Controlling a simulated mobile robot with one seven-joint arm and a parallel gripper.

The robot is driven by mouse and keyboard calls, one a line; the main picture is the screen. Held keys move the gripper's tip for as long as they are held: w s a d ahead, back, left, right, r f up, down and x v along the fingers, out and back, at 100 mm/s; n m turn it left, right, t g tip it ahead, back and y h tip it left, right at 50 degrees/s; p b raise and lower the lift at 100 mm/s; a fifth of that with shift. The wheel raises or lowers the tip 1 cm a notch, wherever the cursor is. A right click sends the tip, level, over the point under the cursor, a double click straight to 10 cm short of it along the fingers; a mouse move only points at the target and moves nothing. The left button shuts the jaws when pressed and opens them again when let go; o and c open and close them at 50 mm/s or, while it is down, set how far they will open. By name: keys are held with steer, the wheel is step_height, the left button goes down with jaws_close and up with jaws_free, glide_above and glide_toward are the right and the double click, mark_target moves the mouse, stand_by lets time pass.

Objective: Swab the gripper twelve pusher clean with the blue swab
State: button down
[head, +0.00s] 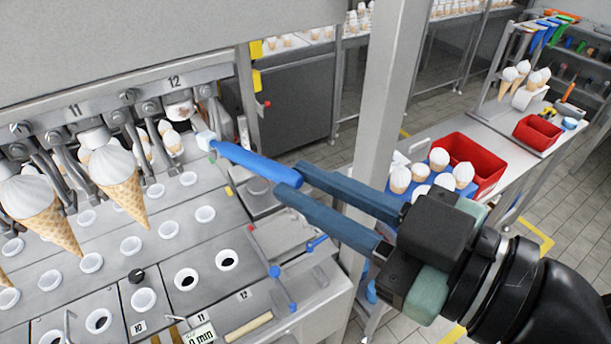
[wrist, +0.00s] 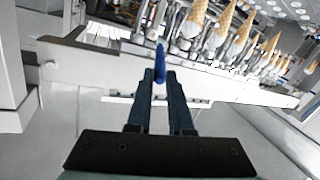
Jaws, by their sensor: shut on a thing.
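My gripper (head: 292,178) is shut on the blue handle of the blue swab (head: 250,163), which reaches left from the fingertips. The swab's pale square head (head: 206,140) is beside the pusher at station 12. That gripper twelve pusher (head: 180,108) hangs under the "12" label and has brownish marks on its pale face. A small gap seems to lie between swab head and pusher, but I cannot tell for sure. In the wrist view the swab (wrist: 160,60) stands between my fingertips (wrist: 159,85), and its head is hard to make out.
Cones with white tops (head: 118,170) hang at the stations left of the pusher. Metal arms flank it. Below is a plate with white-rimmed holes (head: 205,214). A grey post (head: 385,100) stands behind my fingers. A red bin (head: 468,160) and more cones sit on the right bench.

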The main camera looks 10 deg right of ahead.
steer(key=shift+w+a+p, duration=0.15)
steer(key=shift+w+a, duration=0.15)
steer(key=shift+w, duration=0.55)
steer(key=shift+w+a+p, duration=0.2)
steer(key=shift+w+a, duration=0.05)
steer(key=shift+w, duration=0.65)
steer(key=shift+w+a+p, duration=0.15)
steer(key=shift+w+a, duration=0.15)
steer(key=shift+w, duration=0.55)
steer(key=shift+w+a, duration=0.25)
steer(key=shift+w, duration=0.55)
